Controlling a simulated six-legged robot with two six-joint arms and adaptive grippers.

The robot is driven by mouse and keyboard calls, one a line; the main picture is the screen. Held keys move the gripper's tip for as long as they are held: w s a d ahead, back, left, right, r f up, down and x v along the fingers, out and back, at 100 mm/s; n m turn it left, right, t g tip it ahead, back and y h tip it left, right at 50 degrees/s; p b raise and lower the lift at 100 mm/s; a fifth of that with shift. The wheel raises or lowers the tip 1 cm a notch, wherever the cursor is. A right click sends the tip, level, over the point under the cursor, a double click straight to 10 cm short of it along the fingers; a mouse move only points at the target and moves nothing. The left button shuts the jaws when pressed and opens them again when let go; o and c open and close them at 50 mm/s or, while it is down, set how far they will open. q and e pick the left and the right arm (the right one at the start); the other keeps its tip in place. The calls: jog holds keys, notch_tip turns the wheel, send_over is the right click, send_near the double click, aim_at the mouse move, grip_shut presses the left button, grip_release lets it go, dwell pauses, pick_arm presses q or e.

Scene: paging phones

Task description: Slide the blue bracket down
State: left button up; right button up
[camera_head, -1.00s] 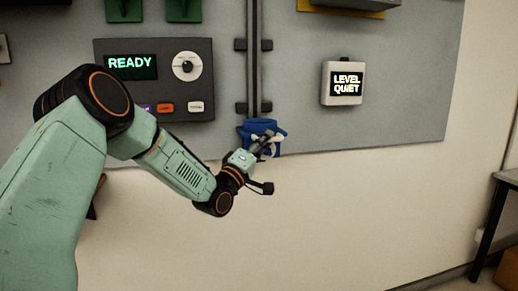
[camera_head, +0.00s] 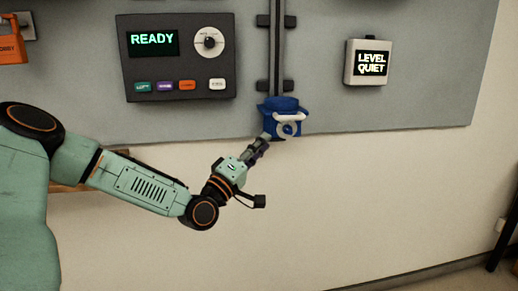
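The blue bracket (camera_head: 283,104) sits at the lower end of a dark vertical rail (camera_head: 277,45) on the grey wall panel. It has a pale curved handle or ring on its front. My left gripper (camera_head: 263,140) is just below and to the left of the bracket, its fingertips close to the bracket's lower left edge. It does not hold the bracket. Its dark fingers look close together, but I cannot tell whether they are open or shut. My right gripper is not in view.
Left of the rail is a dark console (camera_head: 178,58) with a READY screen, a white dial and several coloured buttons. Right of it is a white box (camera_head: 367,62) reading LEVEL QUIET. An orange object (camera_head: 10,45) hangs at the upper left.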

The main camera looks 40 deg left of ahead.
pick_arm(q)
jog(key=shift+s+d+f, duration=0.1)
jog(key=shift+s, duration=0.2)
jog(key=shift+f, duration=0.1)
dwell(0.5)
jog(key=s+d+f+m+g, duration=0.2)
jog(key=d+f+g, duration=0.2)
jog(key=f, duration=0.4)
jog(key=s+d+f+m+g+h, duration=0.1)
jog(key=s+d+f+m+g, duration=0.1)
jog(key=d+f+g, duration=0.4)
jog(key=s+d+f+m+g, duration=0.2)
jog(key=d+f, duration=0.1)
jog(key=f, duration=0.6)
jog(key=s+d+f+m+g, duration=0.2)
jog(key=s+f, duration=0.4)
jog(key=s, duration=0.4)
jog(key=s+d+f+m+g+y, duration=0.1)
jog(key=s+f+g, duration=0.4)
jog(key=s, duration=0.5)
jog(key=s+d+f+m+g, duration=0.3)
jog(key=s+f, duration=0.4)
jog(key=s, duration=0.3)
jog(key=shift+s+d+f+g, duration=0.3)
jog(key=shift+s+d+f, duration=0.05)
jog(key=shift+f, duration=0.05)
